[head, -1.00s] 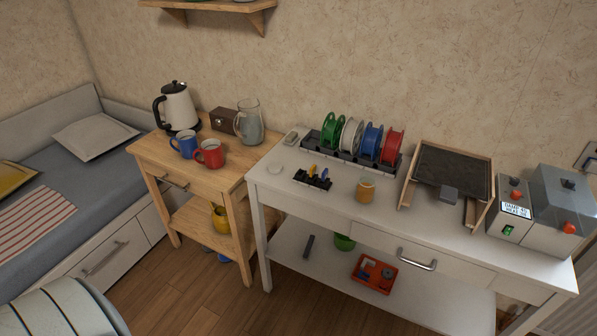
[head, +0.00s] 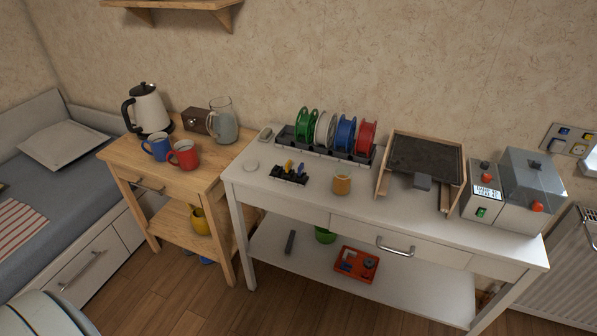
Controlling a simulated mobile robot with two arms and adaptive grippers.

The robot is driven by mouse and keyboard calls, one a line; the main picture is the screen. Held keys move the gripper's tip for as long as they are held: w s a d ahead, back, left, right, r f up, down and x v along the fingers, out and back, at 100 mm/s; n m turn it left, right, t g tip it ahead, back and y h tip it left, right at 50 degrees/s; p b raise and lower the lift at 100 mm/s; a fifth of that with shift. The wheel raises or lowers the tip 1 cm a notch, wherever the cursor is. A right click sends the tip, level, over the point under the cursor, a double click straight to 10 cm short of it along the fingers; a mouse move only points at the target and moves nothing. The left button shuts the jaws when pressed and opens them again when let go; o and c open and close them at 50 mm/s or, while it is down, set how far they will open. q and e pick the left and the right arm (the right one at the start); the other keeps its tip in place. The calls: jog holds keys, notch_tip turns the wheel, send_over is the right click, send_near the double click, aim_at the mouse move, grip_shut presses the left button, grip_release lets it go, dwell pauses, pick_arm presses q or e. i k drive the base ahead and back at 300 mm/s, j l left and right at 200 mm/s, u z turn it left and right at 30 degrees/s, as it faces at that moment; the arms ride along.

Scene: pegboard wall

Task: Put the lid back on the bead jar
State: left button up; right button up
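A small jar with orange-yellow contents (head: 342,183), which looks like the bead jar, stands upright on the white workbench (head: 305,201). Its top looks pale; I cannot tell whether anything covers it. A flat whitish disc (head: 251,166), possibly the lid, lies on the bench near its left end, left of the small black rack and apart from the jar. Neither of my grippers is in view.
A black rack (head: 289,174) with small tools and a row of cable spools (head: 337,131) stand behind and left of the jar. A framed dark board (head: 424,158) and a grey machine (head: 515,192) are to the right. A wooden side table (head: 203,174) holds mugs, a kettle and a pitcher.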

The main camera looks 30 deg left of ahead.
aim_at(341, 181)
jog(key=i+j+z, duration=0.1)
jog(key=j, duration=0.4)
jog(key=i+j, duration=0.15)
jog(key=j, duration=0.35)
jog(key=i+j+z, duration=0.15)
jog(key=j, duration=0.9)
jog(key=i+j+z, duration=0.15)
jog(key=j, duration=0.4)
